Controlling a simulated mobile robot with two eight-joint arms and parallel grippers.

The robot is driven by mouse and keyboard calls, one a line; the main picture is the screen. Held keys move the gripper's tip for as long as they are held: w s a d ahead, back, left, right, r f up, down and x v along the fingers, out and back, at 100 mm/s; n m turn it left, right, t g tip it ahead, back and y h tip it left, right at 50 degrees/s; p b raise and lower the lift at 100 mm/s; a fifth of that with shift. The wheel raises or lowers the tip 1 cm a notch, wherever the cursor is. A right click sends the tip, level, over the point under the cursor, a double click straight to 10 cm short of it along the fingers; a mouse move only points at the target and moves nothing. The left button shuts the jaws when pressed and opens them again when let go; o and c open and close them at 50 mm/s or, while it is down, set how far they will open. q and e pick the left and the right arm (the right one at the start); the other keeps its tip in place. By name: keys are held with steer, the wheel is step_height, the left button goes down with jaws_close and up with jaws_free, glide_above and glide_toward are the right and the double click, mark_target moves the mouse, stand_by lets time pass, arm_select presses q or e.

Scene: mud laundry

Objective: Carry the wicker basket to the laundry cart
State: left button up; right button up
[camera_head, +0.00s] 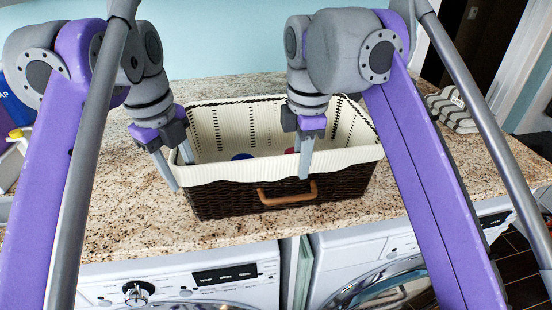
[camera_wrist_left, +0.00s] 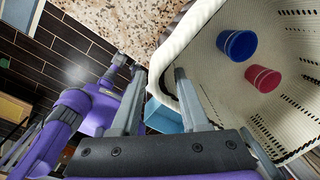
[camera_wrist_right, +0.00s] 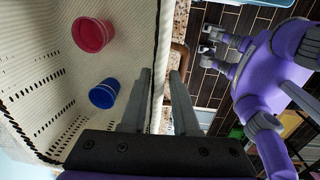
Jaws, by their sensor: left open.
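The wicker basket (camera_head: 345,187) stands upright on the granite counter. It is dark brown with a cream liner and a tan front handle (camera_head: 287,193). A blue cup (camera_wrist_left: 237,45) and a red cup (camera_wrist_left: 262,78) lie inside it. My left gripper (camera_head: 180,168) is open at the basket's front left corner; in the left wrist view the liner edge shows between its fingers. My right gripper (camera_head: 304,160) is at the front rim, and its fingers (camera_wrist_right: 160,72) are apart with the rim seen between them. Whether they press on it is unclear. I see no laundry cart.
The counter (camera_head: 120,215) is clear around the basket. Folded striped cloth (camera_head: 453,110) lies at the right. A blue box (camera_head: 14,105) is at the far left. Two white front-loading machines (camera_head: 190,280) stand under the counter. Dark floor and a doorway are at the right.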

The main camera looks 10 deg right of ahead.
arm_select(q)
steer(key=shift+w+d+f, duration=0.1)
steer(key=shift+w+f, duration=0.05)
steer(key=shift+f, duration=1.4)
steer(key=shift+w+d+f, duration=0.1)
steer(key=shift+w+f, duration=0.05)
steer(key=shift+f, duration=1.4)
arm_select(e)
glide_above(297, 205)
steer(key=shift+f, duration=3.15)
arm_select(q)
steer(key=shift+c, duration=0.3)
arm_select(e)
steer(key=shift+c, duration=0.3)
arm_select(q)
steer(key=c, duration=0.5)
arm_select(e)
jaws_close()
arm_select(q)
jaws_close()
